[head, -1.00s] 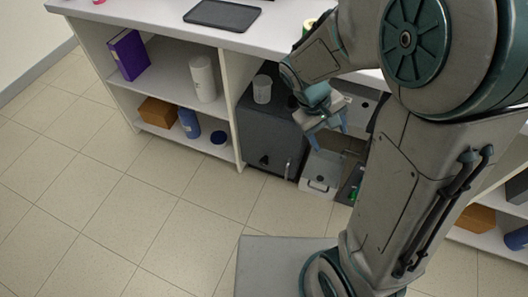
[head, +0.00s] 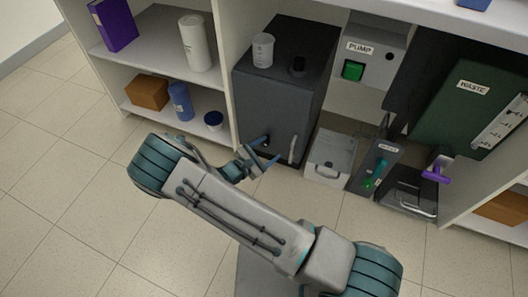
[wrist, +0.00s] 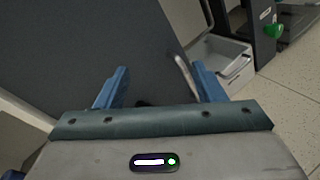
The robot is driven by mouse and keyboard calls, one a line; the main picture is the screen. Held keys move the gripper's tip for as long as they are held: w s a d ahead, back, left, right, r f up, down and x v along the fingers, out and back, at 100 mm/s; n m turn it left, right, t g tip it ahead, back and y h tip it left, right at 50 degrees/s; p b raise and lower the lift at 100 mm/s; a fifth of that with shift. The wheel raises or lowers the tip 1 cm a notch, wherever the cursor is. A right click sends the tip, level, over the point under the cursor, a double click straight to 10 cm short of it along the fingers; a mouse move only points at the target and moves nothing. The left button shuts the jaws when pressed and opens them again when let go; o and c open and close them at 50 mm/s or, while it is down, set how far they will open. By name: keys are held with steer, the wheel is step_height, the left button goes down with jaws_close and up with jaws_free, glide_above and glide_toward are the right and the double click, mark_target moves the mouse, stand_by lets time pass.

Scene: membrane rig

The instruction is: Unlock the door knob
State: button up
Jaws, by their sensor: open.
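The dark grey cabinet (head: 270,95) stands under the counter, its door facing the floor space; it also fills much of the wrist view (wrist: 100,45). A light vertical handle (head: 293,149) is on the right of its door and shows in the wrist view (wrist: 183,72). My gripper (head: 270,151) is open and empty in front of the lower door, left of the handle. In the wrist view its blue fingers (wrist: 160,70) are spread towards the door. A small dark piece, perhaps the door knob (wrist: 143,103), shows between them, mostly hidden by the gripper body.
A beaker (head: 262,50) stands on the cabinet. A light grey box (head: 330,157) stands to the right, near a panel with a green handle (head: 376,172). The pump (head: 372,55) and green waste tank (head: 475,105) are farther right. Floor to the left is clear.

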mark_target(263, 144)
steer(key=a+f+n+t+y+b, duration=0.45)
steer(key=a+f+n, duration=0.2)
steer(key=f, duration=0.55)
steer(key=shift+n+t+y, duration=0.25)
steer(key=shift+n, duration=0.1)
steer(key=b+x, duration=0.1)
steer(key=x, duration=0.3)
steer(key=b+x, duration=0.2)
steer(key=x, duration=0.2)
steer(key=b+x, duration=0.1)
steer(key=x, duration=0.3)
steer(key=shift+w+d+f+b, duration=0.25)
steer(key=shift+w+f+b, duration=0.05)
steer(key=shift+f+b, duration=0.1)
steer(key=shift+w+d+r, duration=0.15)
steer(key=shift+w, duration=0.2)
steer(key=shift+c, duration=0.3)
steer(key=c, duration=0.9)
